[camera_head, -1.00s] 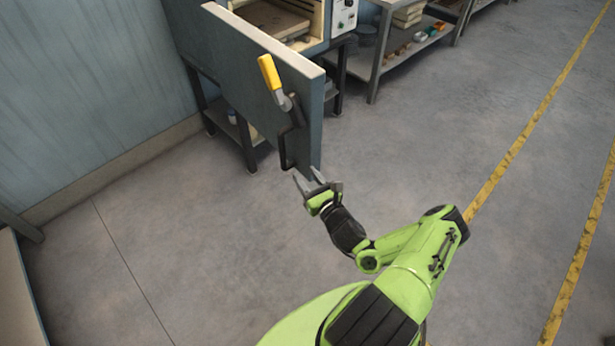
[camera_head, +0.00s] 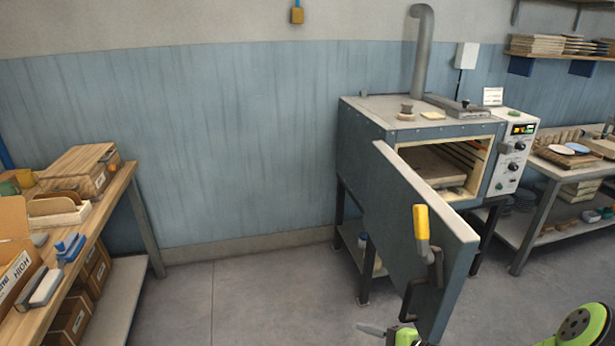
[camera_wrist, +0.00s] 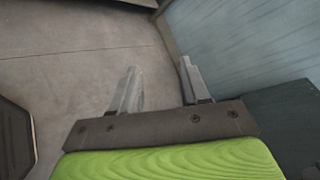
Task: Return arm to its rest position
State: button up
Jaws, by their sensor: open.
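My gripper (camera_wrist: 157,72) shows in the wrist view with its two fingers apart and nothing between them, above bare floor. In the head view only a fingertip and a green part of my gripper (camera_head: 385,332) show at the bottom edge, just left of the door's lower end. The dryer door (camera_head: 400,215) stands wide open, with a yellow-gripped lever (camera_head: 421,222) and a dark handle (camera_head: 412,296) on its face. My gripper appears apart from the handle. A green part of my arm shows at the bottom right; most of the arm is out of frame.
The plate dryer (camera_head: 365,125) stands against the wall with its chamber open. A wooden workbench (camera_head: 115,195) with boxes is at the left, and a metal table (camera_head: 545,195) with plates is at the right. The floor (camera_head: 250,295) between workbench and dryer is clear.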

jog(key=s+d+r+n+g+h, duration=0.1)
jog(key=s+r+n+h, duration=0.9)
jog(key=s+r, duration=1)
jog(key=s+n+g, duration=0.1)
jog(key=s+n, duration=0.1)
jog(key=n, duration=0.2)
jog(key=shift+s+d+r+n+g+h, duration=0.15)
jog(key=shift+s+r+n+g+h, duration=0.15)
jog(key=shift+s+g+h, duration=0.1)
jog(key=shift+c, duration=0.2)
